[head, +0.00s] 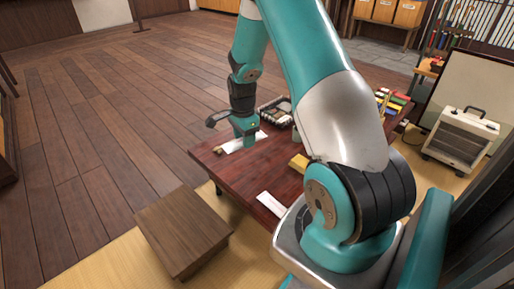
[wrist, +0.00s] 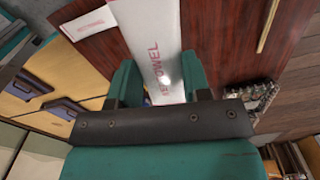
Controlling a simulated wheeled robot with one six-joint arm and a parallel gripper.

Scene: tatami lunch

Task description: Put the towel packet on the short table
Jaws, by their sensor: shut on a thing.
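A white towel packet (wrist: 150,35) with red lettering reaches in between the fingers of my gripper (wrist: 158,78) in the wrist view. My gripper is shut on it. In the head view my gripper (head: 245,138) is at the far left part of a red-brown table (head: 225,168), with the white packet (head: 230,146) under it. I cannot tell whether the packet touches the tabletop. A small, low, plain brown wooden table (head: 183,228) stands in front of the red-brown one, its visible top bare.
Another white packet (head: 271,205) lies near the red-brown table's front edge. A dark tray (head: 274,108) and a yellow block (head: 299,162) are also on that table. A heater (head: 461,138) stands at the right. Wooden floor (head: 80,130) is clear at left.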

